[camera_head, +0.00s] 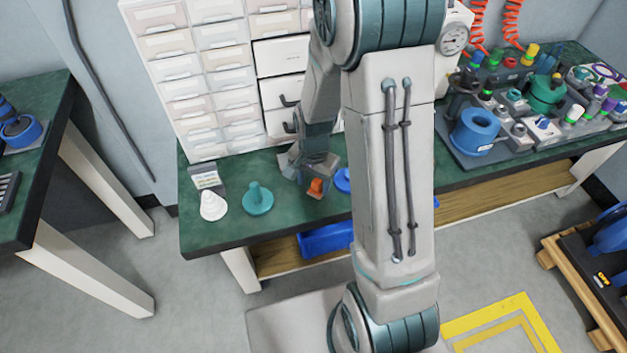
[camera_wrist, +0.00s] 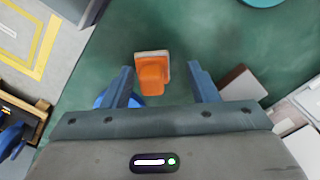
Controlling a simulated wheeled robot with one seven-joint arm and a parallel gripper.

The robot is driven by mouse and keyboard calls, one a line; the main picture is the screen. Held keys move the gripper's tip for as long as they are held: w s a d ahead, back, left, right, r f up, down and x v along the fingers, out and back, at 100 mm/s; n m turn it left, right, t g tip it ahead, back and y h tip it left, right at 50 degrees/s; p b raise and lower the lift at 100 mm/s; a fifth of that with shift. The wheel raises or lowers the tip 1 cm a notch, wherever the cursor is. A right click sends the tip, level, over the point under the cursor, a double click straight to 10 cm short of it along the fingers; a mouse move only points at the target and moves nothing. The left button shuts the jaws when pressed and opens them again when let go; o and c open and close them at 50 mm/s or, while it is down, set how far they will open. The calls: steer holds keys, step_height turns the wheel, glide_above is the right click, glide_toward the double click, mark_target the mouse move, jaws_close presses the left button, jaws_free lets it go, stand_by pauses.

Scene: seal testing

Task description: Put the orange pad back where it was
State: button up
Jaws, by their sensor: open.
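The orange pad (camera_wrist: 153,76) has a pale edge and shows in the wrist view between and just beyond the two fingers of my gripper (camera_wrist: 162,84). The fingers are open, with a gap on both sides of the pad. In the head view the pad (camera_head: 316,187) is a small orange patch on the green bench, just below my gripper (camera_head: 312,172). I cannot tell how high the fingertips are above the bench. No marking of the pad's former place is clear.
White (camera_head: 212,206) and teal (camera_head: 258,199) knobbed pieces stand to the left on the bench (camera_head: 230,232). A blue round thing (camera_head: 342,180) lies close to the right, partly behind my arm. Drawer cabinets (camera_head: 205,75) rise behind. Fittings and a blue roll (camera_head: 476,130) crowd the right end.

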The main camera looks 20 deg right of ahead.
mark_target(314, 181)
step_height(314, 181, up, 12)
steer(key=p, duration=0.2)
steer(key=s+r+n+t, duration=0.1)
steer(key=s+r+n, duration=0.8)
steer(key=s, duration=0.4)
steer(key=shift+s+d+r+t, duration=0.3)
steer(key=shift+t, duration=0.1)
